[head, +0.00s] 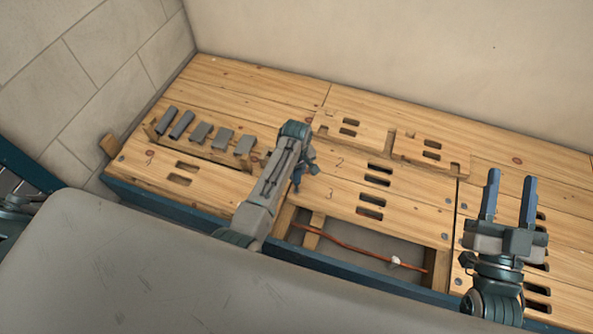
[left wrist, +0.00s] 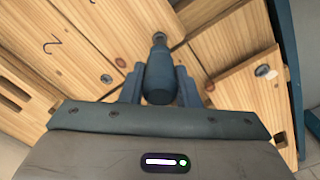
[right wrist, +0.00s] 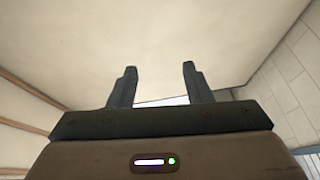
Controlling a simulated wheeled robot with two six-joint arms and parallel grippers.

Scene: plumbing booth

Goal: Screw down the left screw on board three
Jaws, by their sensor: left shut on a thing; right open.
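Board three (head: 350,205), marked "3", lies in the middle of the wooden floor with two dark slots near its centre. A screw head (head: 446,237) shows at its right end; its left end is largely hidden by my left arm in the head view. My left gripper (head: 302,165) is shut on a blue screwdriver (left wrist: 159,75), which points away from the wrist camera toward the boards near a seam. Whether its tip touches a screw I cannot tell. My right gripper (head: 508,205) is open and empty, raised over the right side.
In front of board three is an open gap with a copper pipe (head: 350,247) and a small white piece (head: 396,262) in it. Several grey blocks (head: 200,132) lie at the left.

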